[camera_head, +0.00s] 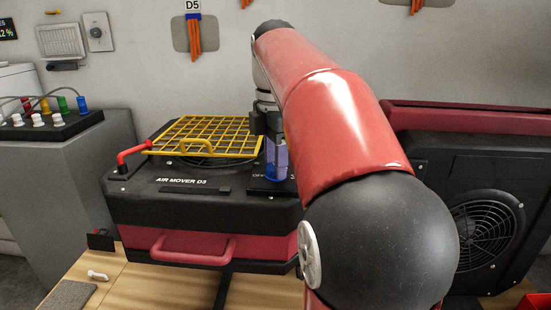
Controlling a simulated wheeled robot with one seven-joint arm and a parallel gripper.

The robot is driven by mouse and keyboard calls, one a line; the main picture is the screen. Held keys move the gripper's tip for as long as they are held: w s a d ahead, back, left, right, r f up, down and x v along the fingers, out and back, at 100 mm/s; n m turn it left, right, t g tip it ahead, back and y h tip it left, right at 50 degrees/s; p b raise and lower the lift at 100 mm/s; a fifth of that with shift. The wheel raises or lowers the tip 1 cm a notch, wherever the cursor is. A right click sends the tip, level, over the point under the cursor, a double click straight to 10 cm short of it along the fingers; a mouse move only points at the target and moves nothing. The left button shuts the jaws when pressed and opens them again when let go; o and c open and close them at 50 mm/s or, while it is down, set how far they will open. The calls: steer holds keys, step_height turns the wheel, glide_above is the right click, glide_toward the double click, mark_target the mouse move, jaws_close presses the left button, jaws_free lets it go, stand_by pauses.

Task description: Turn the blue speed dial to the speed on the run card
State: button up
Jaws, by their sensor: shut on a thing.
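The air mover labelled AIR MOVER D3 (181,182) is a black and dark red box with a yellow grille on top. A black dial panel (258,184) sits at its top right, with part of the lettering "OF" showing. My gripper (273,160) points down over this panel. It is shut on the blue speed dial (271,172), of which only a blue part shows. My red arm hides the panel's right side and any further markings. I cannot read the dial's setting. I cannot make out a run card.
A red lever (132,153) stands at the grille's left, and a red handle (193,248) is on the front. A white clip (98,275) lies on the wooden table (165,290). A second black and red machine (470,190) stands at the right.

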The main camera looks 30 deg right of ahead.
steer(key=m, duration=1.1)
steer(key=shift+m, duration=0.3)
steer(key=m, duration=1.1)
steer(key=shift+m, duration=0.4)
steer(key=o, duration=1)
steer(key=shift+c, duration=0.2)
